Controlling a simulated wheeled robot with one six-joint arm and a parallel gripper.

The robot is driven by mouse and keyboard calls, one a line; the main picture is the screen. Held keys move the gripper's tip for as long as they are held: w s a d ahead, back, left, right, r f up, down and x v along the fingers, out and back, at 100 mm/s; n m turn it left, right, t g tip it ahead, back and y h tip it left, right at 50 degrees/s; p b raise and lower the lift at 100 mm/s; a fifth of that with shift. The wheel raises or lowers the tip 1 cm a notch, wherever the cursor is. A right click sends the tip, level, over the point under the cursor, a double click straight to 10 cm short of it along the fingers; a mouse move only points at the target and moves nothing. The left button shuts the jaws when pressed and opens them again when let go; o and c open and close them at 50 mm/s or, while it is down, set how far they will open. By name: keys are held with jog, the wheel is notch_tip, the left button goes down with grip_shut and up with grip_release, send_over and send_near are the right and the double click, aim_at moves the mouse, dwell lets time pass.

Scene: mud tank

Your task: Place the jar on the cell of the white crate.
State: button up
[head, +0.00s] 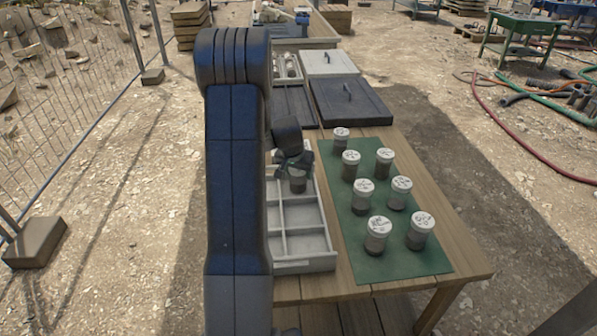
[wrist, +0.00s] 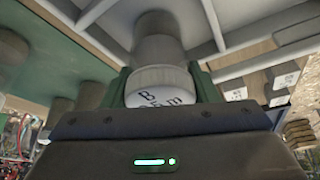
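The white crate (head: 305,264) with open cells stands on the wooden table, partly hidden behind my arm. My gripper (head: 293,160) is over its far part, shut on a grey jar with a white lid (head: 298,180). In the wrist view the jar (wrist: 157,40) sits between the green fingers of my gripper (wrist: 162,88), which clasp its lettered lid; the crate's dividers (wrist: 238,38) show beside it. The jar looks upright, at or just above a far right cell; I cannot tell whether it touches the cell floor. The near cells in view are empty.
Several similar jars (head: 377,235) stand on a green mat (head: 395,262) right of the crate. Behind the crate are a dark lidded box (head: 350,103), a pale lidded box (head: 329,63) and a tray of small items (head: 287,66). A wire fence (head: 75,100) stands left.

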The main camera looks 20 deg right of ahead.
jog(key=o, duration=0.4)
jog(key=shift+r, duration=0.1)
jog(key=shift+r, duration=0.25)
jog(key=v, duration=1.1)
jog(key=shift+s+a+r, duration=0.15)
jog(key=shift+r, duration=0.15)
